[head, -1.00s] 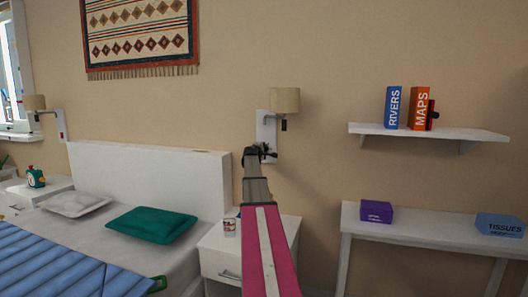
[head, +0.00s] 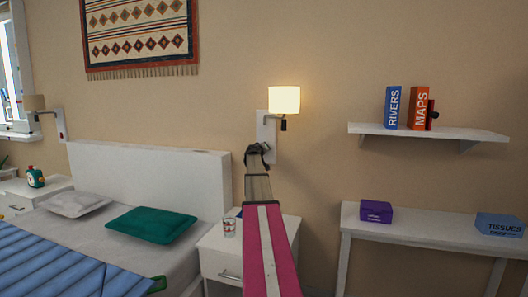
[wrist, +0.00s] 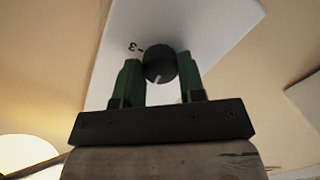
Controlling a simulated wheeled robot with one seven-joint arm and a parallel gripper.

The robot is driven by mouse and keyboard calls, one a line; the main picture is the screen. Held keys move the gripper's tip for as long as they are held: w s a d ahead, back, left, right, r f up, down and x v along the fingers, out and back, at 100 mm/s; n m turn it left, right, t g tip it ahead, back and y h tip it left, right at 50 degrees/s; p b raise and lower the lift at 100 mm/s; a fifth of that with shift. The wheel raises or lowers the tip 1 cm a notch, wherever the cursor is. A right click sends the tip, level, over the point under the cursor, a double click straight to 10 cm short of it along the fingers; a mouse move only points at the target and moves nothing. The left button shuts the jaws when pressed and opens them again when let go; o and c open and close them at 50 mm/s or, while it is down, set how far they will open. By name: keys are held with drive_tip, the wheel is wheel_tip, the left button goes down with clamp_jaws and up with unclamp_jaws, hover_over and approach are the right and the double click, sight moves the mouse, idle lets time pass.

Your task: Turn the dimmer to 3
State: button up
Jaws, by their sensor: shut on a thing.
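The dimmer is a dark round knob (wrist: 160,62) on a white wall plate (wrist: 205,25), seen close up in the wrist view. A short white pointer mark on the knob points down and slightly left in that picture. A printed "3" with a tick (wrist: 135,47) shows on the plate at the knob's upper left, away from the pointer. My gripper (wrist: 160,80), with green fingers, is shut on the knob, one finger on each side. In the head view, my gripper (head: 258,150) is at the lower part of the plate (head: 265,125) and hides the knob. The wall lamp (head: 284,101) above is lit.
A nightstand with a glass (head: 229,228) stands below my arm. The bed's headboard (head: 150,180) is to the left. A shelf with books (head: 430,131) and a side table (head: 420,222) are to the right. The wall around the plate is clear.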

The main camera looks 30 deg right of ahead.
drive_tip(key=m+t, duration=0.1)
drive_tip(key=m, duration=0.8)
drive_tip(key=m+t, duration=0.1)
drive_tip(key=m, duration=0.8)
drive_tip(key=shift+f, duration=0.15)
drive_tip(key=shift+y, duration=0.3)
idle(0.3)
drive_tip(key=o, duration=0.9)
drive_tip(key=shift+s, duration=0.1)
